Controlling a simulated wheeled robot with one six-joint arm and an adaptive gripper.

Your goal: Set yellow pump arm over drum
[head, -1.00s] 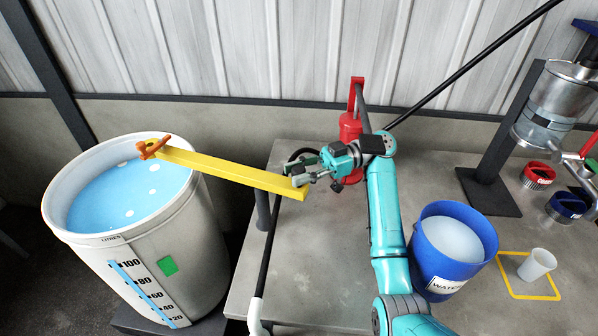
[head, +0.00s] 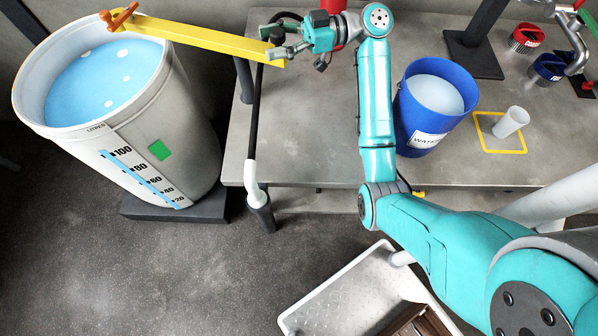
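The yellow pump arm (head: 205,37) is a long flat bar. Its left end, with an orange-brown fitting (head: 118,17), is over the far rim of the white drum (head: 175,118). The drum holds blue liquid with white spots and has a litre scale and a green patch on its side. My gripper (head: 271,42) is at the right end of the bar, over the bench's left side. Its fingers look spread around or beside a small dark part at the bar's end. I cannot tell whether they press on anything.
A blue water bucket (head: 413,125) and a small white cup (head: 511,122) in a yellow square stand on the grey bench (head: 310,150). A white tray (head: 345,290) is below. Floor between drum and tray is clear.

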